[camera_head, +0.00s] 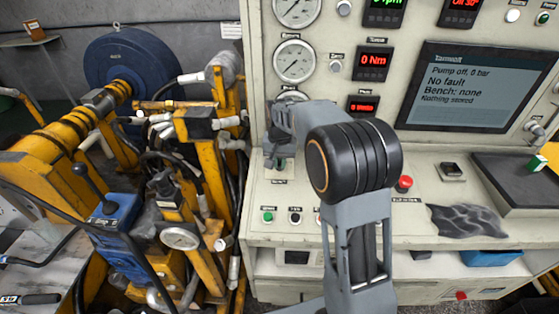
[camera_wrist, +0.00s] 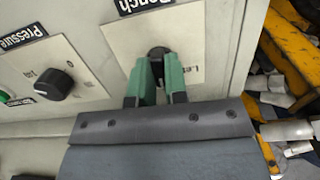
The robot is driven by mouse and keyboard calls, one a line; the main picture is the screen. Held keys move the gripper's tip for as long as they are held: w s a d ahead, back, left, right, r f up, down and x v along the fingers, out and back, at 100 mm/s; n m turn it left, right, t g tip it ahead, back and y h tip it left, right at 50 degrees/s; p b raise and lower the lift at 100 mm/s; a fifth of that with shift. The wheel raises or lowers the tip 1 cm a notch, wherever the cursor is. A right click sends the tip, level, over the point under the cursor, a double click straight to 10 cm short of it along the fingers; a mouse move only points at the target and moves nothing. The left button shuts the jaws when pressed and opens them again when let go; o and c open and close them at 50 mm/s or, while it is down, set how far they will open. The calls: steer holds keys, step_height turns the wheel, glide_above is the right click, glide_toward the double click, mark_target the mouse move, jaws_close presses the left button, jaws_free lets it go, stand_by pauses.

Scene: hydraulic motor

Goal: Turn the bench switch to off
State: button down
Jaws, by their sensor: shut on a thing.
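The bench switch (camera_wrist: 157,51) is a black knob on a pale plate under a black label reading "Bench" in the wrist view. My gripper (camera_wrist: 159,68) has green fingers, shut on the sides of this knob. The fingers cover most of the knob and part of the plate's lettering, so its pointing direction cannot be told. In the head view my gripper (camera_head: 277,161) is at the left end of the console's sloping panel, and the switch is hidden there. The console screen (camera_head: 474,87) reads "Pump off, 0 bar", "No fault", "Bench: none".
A black "Pressure" knob (camera_wrist: 54,84) sits left of the switch in the wrist view. A red button (camera_head: 404,183) and a dark cloth (camera_head: 466,220) lie right of my arm. Yellow machinery (camera_head: 203,170) crowds the console's left side. Gauges and red displays stand above.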

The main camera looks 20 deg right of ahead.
steer(key=shift+n, duration=0.3)
steer(key=shift+r, duration=0.1)
steer(key=c, duration=1.1)
jaws_free()
steer(key=shift+c, duration=0.2)
step_height(320, 180, up, 14)
steer(key=shift+s, duration=0.25)
steer(key=shift+a, duration=0.1)
steer(key=n, duration=0.2)
glide_toward(279, 163)
steer(key=s, duration=0.2)
steer(key=s+f+t, duration=0.1)
steer(key=s+f, duration=0.1)
steer(key=s, duration=0.8)
steer(key=s+f+n+t, duration=0.1)
steer(key=s+f+t, duration=0.1)
steer(key=s, duration=0.8)
steer(key=shift+d+f+n+t, duration=0.2)
steer(key=shift+d+n+t, duration=0.1)
